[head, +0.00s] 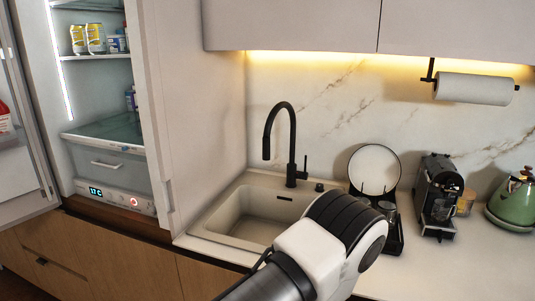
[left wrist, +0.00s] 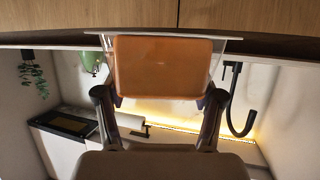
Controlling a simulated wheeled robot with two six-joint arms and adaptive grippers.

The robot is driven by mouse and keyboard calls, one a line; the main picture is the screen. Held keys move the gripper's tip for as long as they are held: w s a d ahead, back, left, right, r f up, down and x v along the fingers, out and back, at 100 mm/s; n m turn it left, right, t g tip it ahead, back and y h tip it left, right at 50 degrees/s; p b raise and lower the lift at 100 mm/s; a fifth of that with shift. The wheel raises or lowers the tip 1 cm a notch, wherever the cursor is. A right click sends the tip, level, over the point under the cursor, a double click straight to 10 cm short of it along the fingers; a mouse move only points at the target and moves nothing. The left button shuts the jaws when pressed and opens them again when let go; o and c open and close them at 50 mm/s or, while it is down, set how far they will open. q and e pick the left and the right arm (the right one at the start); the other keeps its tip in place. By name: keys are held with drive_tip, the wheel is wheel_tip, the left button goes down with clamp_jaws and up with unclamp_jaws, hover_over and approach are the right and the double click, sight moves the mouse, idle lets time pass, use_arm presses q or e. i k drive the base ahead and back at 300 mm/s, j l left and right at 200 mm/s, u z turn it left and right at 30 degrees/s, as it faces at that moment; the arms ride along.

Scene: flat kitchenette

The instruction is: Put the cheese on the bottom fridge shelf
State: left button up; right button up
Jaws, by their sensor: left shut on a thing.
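The cheese (left wrist: 165,62) is an orange block with pale, clear-looking edges around it in the left wrist view. My left gripper (left wrist: 158,97) is shut on it, one dark finger at each side. The cheese does not show in the head view. The fridge (head: 104,100) stands open at the left of the head view. Its bottom shelf (head: 104,132) is a glass plate above a clear drawer, and its visible part looks bare. My right gripper is in neither view.
Yellow cans (head: 87,40) stand on a higher fridge shelf. The open fridge door (head: 22,155) is at far left. A sink (head: 255,218) with a black tap (head: 290,145), a coffee machine (head: 438,195) and a green kettle (head: 514,200) are to the right.

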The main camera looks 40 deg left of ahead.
sight(138, 129)
drive_tip(key=k+j+u, duration=0.2)
drive_tip(key=j, duration=0.95)
drive_tip(key=j+u, duration=0.15)
drive_tip(key=j, duration=1.05)
